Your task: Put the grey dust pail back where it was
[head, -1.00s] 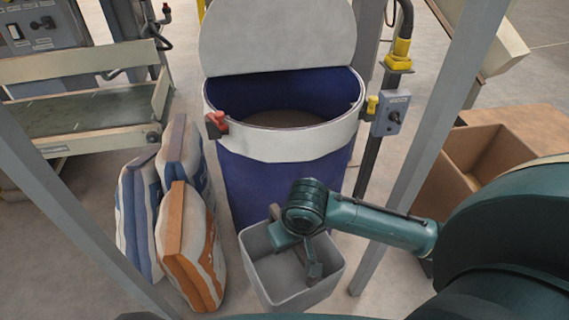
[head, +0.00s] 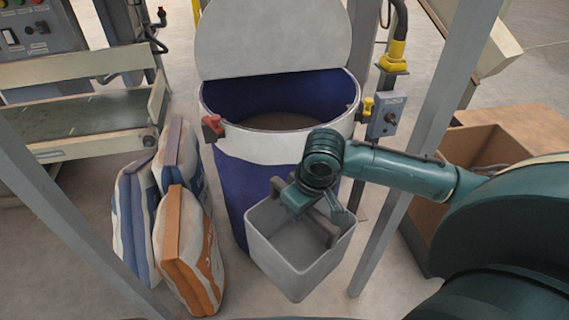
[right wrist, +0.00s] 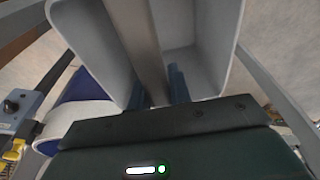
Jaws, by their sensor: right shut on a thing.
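The grey dust pail (head: 290,270) is an open square bin with a darker grey bar handle (head: 318,226) across its mouth. In the head view it is in front of the blue drum, and it looks raised and tilted. My right gripper (head: 325,212) is shut on the handle; in the right wrist view the gripper fingers (right wrist: 160,90) are on either side of the bar (right wrist: 137,40). The pail (right wrist: 205,35) fills the top of that view. The inside of the pail looks empty in the head view. My left gripper is not in view.
The blue drum (head: 232,185) with a white rim and raised lid stands behind the pail. Several sacks (head: 190,255) lean at left. Grey posts (head: 420,150) flank the area. A cardboard box (head: 425,225) is at right. Floor shows between the sacks and pail.

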